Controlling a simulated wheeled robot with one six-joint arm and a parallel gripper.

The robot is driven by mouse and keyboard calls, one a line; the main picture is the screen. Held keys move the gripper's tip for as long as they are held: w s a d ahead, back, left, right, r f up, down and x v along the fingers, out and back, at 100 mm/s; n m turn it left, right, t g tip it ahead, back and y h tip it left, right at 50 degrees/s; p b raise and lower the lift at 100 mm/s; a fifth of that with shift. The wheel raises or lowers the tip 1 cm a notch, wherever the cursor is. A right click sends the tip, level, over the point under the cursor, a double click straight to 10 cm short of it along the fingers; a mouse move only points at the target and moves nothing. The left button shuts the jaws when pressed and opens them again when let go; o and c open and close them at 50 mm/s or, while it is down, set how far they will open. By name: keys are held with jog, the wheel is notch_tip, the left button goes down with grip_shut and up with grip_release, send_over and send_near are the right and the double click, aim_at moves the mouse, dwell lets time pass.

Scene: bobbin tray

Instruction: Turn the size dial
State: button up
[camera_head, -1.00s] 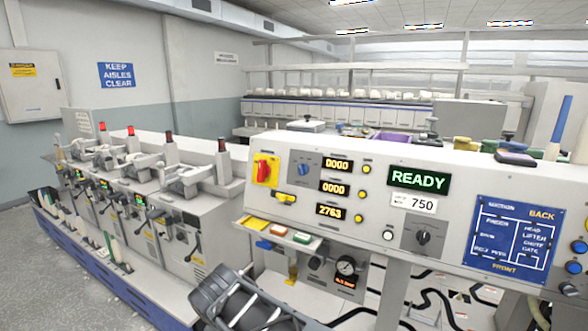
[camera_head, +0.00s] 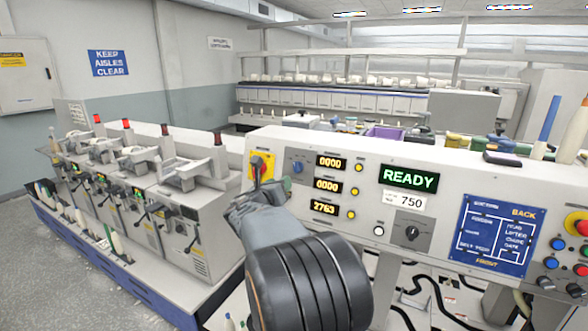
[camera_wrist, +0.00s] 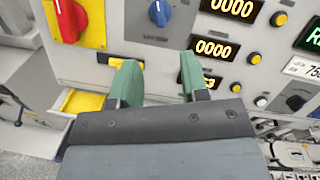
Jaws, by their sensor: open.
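The grey panel carries two dials. A blue knob (camera_head: 297,167) sits on a dark grey plate at the panel's upper left; it also shows at the top of the wrist view (camera_wrist: 159,12). A black knob (camera_head: 412,232) sits on a grey plate below the 750 card and shows at the wrist view's right edge (camera_wrist: 296,102). I cannot read which is marked size. My gripper (camera_wrist: 160,80) is open and empty, its green-tipped fingers pointing at the panel below the blue knob, apart from both dials. In the head view my arm hides the panel's lower left.
A red switch on a yellow plate (camera_wrist: 68,20) is left of the blue knob. Number displays (camera_wrist: 216,48) and yellow buttons (camera_wrist: 280,18) are to the right. Winding units (camera_head: 150,215) stand left of the panel.

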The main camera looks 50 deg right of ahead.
aim_at(295, 169)
jog(key=p+x, duration=0.3)
jog(key=x, duration=0.8)
jog(key=shift+w+d, duration=0.15)
jog(key=shift+d, duration=0.15)
jog(key=shift+c, duration=0.2)
grip_shut()
